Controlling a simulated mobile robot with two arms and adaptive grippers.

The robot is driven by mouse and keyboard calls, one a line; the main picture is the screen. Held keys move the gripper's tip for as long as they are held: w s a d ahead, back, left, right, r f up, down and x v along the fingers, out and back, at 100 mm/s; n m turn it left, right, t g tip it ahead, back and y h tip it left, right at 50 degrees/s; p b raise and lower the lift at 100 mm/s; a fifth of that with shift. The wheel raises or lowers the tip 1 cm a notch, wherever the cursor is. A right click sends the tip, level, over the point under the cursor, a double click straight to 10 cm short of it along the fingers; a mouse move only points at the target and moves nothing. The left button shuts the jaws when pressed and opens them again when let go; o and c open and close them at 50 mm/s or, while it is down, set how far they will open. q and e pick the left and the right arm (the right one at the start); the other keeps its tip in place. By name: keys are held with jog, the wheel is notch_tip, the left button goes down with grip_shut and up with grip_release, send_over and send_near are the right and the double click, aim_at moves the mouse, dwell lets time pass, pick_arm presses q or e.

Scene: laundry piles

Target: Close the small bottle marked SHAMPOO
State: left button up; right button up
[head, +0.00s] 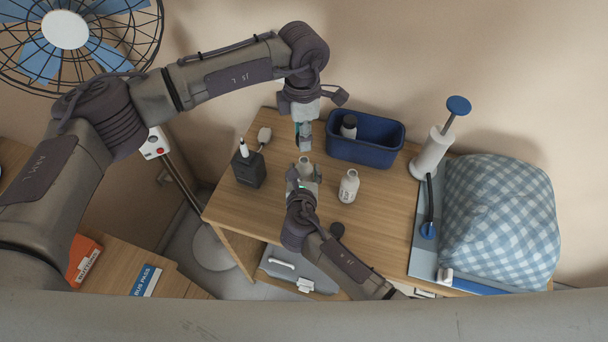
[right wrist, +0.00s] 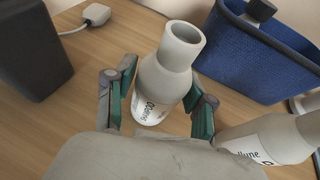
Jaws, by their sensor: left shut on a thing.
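The small white bottle with a dark-lettered label, partly legible as ending in "poo" (right wrist: 165,80), stands upright on the wooden table with an uncapped, open mouth. In the head view the bottle (head: 305,164) stands just below my left gripper. My right gripper (head: 304,180) has its fingers on either side of the bottle; in the right wrist view the gripper (right wrist: 158,105) looks open, with a narrow gap at the left finger. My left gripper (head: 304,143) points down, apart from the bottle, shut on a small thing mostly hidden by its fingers.
A second white bottle (head: 348,187) stands to the right. A blue bin (head: 365,155) holds a dark-capped bottle (head: 349,126). A black box (head: 248,169) is at left. A white pump with blue knob (head: 433,150) and checked cushion (head: 500,220) are further right.

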aim_at(303, 160)
grip_shut()
pick_arm(q)
jog(key=shift+f, duration=0.15)
jog(key=shift+f, duration=2.35)
jog(key=shift+f, duration=0.9)
jog(key=shift+f, duration=0.6)
